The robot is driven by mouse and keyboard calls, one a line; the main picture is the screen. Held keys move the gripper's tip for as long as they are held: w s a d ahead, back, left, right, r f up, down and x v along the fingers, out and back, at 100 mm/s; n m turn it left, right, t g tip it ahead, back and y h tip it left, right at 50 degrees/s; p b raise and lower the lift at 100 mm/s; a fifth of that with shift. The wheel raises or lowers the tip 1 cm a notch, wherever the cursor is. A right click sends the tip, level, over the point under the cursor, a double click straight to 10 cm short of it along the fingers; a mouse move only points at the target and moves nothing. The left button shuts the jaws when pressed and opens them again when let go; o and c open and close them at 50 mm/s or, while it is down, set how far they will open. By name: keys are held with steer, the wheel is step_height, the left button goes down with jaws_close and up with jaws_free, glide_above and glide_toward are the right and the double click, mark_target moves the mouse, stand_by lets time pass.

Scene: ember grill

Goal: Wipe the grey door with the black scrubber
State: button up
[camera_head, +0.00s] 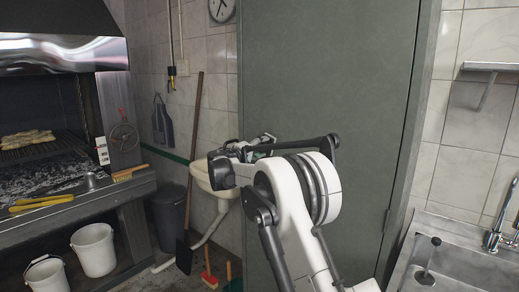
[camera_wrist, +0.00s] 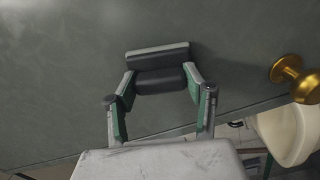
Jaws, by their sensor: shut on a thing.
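The grey door (camera_head: 325,80) stands upright behind my arm and fills most of the wrist view (camera_wrist: 70,80). The black scrubber (camera_wrist: 158,58) is a dark block with a grey strip, in the upper middle of the wrist view. My gripper (camera_wrist: 160,82) is shut on the scrubber, with one green-sided finger at each side of it. The scrubber's far side faces the door and looks close to it or against it; I cannot tell whether they touch. In the head view my gripper (camera_head: 243,148) is at the door's left edge, partly behind my arm, and I cannot make out the scrubber there.
A brass knob (camera_wrist: 294,75) sits right of the scrubber in the wrist view. A white basin (camera_head: 205,178) is just left of the door. The grill (camera_head: 75,200) is at the left, and a steel sink (camera_head: 455,270) is at the right.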

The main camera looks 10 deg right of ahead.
steer(key=s+d+b, duration=0.2)
steer(key=s+d, duration=0.2)
steer(key=s, duration=0.2)
steer(key=shift+d, duration=0.4)
stand_by(0.5)
steer(key=shift+b+v, duration=0.5)
steer(key=shift+v, duration=2.5)
steer(key=shift+a, duration=0.15)
steer(key=v, duration=0.2)
steer(key=shift+s+a, duration=0.3)
